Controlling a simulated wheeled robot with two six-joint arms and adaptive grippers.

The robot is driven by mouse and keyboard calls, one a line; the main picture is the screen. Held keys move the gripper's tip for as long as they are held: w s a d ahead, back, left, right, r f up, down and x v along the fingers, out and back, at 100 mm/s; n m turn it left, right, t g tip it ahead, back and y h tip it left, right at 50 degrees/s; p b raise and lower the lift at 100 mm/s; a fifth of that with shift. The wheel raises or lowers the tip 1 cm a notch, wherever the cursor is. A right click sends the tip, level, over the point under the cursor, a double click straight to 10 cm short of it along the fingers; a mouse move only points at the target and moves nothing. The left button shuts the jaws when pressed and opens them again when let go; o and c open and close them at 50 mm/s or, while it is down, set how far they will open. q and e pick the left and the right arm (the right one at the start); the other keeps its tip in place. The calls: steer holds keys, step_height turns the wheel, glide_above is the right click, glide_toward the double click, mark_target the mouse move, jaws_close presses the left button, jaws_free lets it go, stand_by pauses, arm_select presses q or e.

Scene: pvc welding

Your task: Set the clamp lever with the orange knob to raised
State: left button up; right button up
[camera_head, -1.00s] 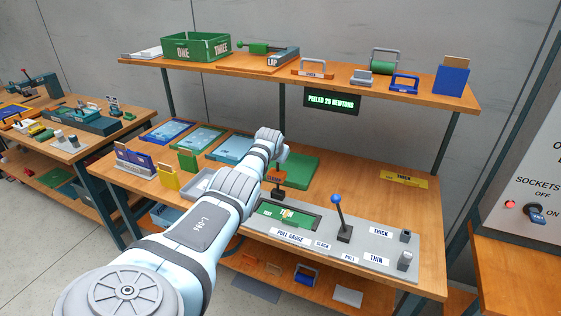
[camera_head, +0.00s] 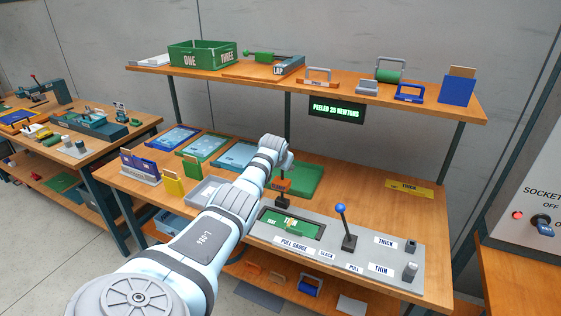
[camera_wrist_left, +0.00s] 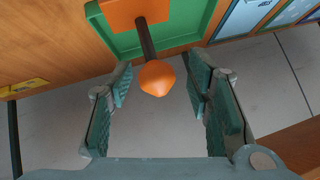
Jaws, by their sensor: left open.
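The clamp's orange knob (camera_wrist_left: 157,78) is in the middle of the left wrist view, on the end of a dark lever shaft (camera_wrist_left: 146,40). In the head view the orange clamp (camera_head: 281,185) stands behind the pull gauge, just below my left wrist. My right gripper is not seen.
A blue-knobbed lever (camera_head: 343,222) stands on the grey pull gauge panel (camera_head: 385,255), right of the clamp. A shelf (camera_head: 340,88) with tools and a display (camera_head: 337,107) hangs above. The bench's right rear is mostly clear.

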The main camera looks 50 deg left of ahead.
arm_select(q)
steer(key=v, duration=1.1)
steer(key=shift+d+f, duration=0.1)
steer(key=shift+d, duration=0.05)
